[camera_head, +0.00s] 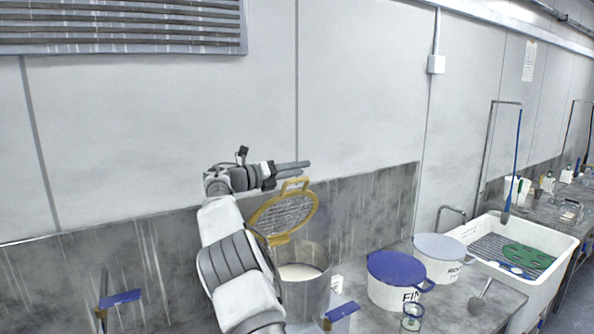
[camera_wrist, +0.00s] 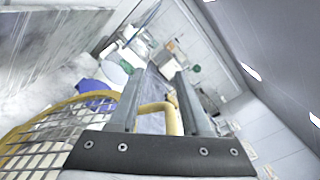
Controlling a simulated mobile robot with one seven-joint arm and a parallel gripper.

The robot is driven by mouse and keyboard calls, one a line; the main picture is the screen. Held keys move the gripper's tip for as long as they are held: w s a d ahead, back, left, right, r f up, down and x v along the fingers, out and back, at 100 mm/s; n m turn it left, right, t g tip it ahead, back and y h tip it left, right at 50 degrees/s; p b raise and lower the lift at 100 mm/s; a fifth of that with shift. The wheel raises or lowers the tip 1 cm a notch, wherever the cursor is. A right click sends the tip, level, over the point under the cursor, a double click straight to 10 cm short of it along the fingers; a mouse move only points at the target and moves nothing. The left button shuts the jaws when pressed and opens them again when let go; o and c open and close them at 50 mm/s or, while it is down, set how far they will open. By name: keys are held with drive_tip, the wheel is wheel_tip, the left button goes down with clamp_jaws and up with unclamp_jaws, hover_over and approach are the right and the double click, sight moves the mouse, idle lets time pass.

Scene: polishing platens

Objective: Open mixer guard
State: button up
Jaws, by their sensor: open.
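The mixer guard (camera_head: 283,216) is a yellow-framed mesh lid. In the head view it stands tilted up steeply above the steel mixer pot (camera_head: 312,297), leaving the pale contents in view. Its yellow handle (camera_head: 295,185) is at its upper edge. My gripper (camera_head: 305,165) is open just above the handle, with its fingers pointing right. In the wrist view the mesh (camera_wrist: 50,135) fills the lower left, and the handle (camera_wrist: 170,115) shows between the open fingers (camera_wrist: 160,80). I cannot tell whether a finger touches it.
A blue-lidded tub (camera_head: 400,268) and a pale-lidded tub (camera_head: 440,247) stand right of the pot. A white sink (camera_head: 545,290) with a green object is farther right. The wall (camera_head: 350,90) is close behind the guard. Blue-topped brackets (camera_head: 342,311) stand in front.

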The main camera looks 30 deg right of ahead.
drive_tip(key=a+b, duration=0.1)
drive_tip(key=a, duration=1.6)
drive_tip(key=shift+s+a, duration=0.25)
drive_tip(key=shift+s, duration=0.05)
